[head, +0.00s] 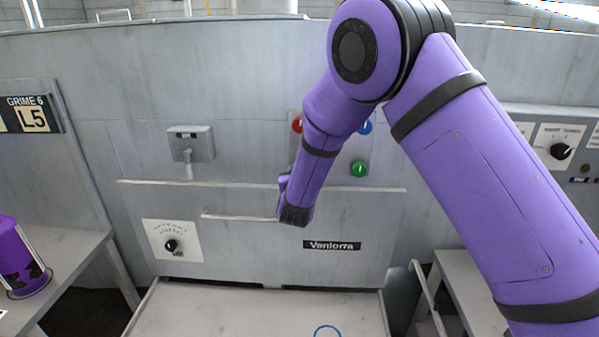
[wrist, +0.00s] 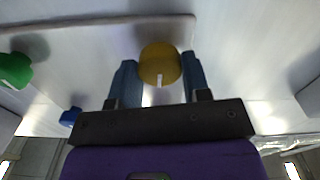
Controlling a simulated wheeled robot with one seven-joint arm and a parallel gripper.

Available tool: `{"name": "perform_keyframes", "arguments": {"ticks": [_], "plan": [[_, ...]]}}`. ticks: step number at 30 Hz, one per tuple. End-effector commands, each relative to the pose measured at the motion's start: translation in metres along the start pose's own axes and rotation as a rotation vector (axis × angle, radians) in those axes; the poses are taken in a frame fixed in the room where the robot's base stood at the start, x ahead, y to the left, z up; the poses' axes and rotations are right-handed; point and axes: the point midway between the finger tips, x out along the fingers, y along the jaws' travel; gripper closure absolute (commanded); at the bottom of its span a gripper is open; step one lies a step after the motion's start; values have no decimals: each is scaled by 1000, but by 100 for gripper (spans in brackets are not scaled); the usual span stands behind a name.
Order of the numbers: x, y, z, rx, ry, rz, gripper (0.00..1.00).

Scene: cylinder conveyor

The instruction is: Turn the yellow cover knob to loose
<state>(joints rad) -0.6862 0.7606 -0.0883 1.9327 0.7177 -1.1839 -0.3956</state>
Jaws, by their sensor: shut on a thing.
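The yellow cover knob (wrist: 160,62) is a round knob on the grey panel. It shows in the wrist view, with a short white mark at its lower edge. My gripper (wrist: 157,66) has its two blue fingers on either side of the knob and is shut on it. In the head view my purple arm hides the yellow knob and the gripper's fingers.
Near my wrist on the panel are a green knob (head: 359,169), a blue knob (head: 366,127) and a red knob (head: 297,124). A grey lever box (head: 190,144) and a black dial (head: 171,245) are at the left. A long handle bar (head: 240,217) runs below.

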Motion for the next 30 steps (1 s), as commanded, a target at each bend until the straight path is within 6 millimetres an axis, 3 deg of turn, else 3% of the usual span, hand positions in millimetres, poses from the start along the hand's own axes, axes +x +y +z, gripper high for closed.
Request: {"name": "perform_keyframes", "arguments": {"ticks": [5,6,9,20,23,30], "plan": [[-2,0,3,-2,-7,-2,80],[-2,0,3,-2,-7,-2,54],[-1,0,3,-1,-6,-1,31],[-4,0,1,0,-3,-1,31],[-14,-1,1,0,-2,-2,31],[-58,-1,1,0,-3,-4,31]]}}
